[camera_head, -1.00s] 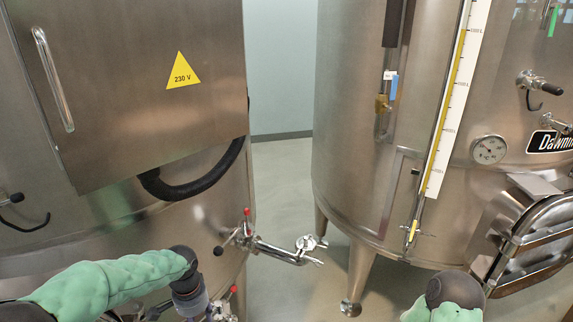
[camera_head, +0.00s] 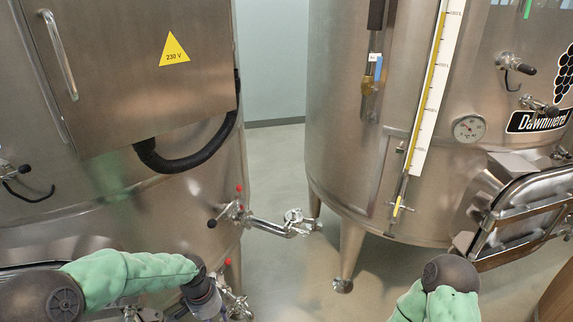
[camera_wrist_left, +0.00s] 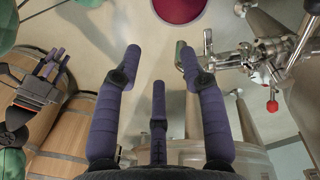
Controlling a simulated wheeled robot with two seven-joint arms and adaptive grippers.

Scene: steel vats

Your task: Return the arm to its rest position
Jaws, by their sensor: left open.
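My left arm (camera_head: 130,275), in a green sleeve, reaches in from the lower left of the head view, in front of the left vat. Its gripper is cut off by the bottom edge there. In the left wrist view my left gripper (camera_wrist_left: 159,65) has its purple fingers spread, with nothing between them. My right arm (camera_head: 440,298) shows at the bottom right of the head view, its hand out of frame. In the left wrist view my right gripper (camera_wrist_left: 45,82) shows at the left edge; its finger opening is unclear.
A left steel vat (camera_head: 90,215) has a cabinet (camera_head: 110,100) with a yellow 230 V sign (camera_head: 174,48) and a valve pipe (camera_head: 268,226). A right steel vat (camera_head: 340,130) carries a hatch (camera_head: 520,215). Floor shows between them. Wooden barrels (camera_wrist_left: 95,95) show in the wrist view.

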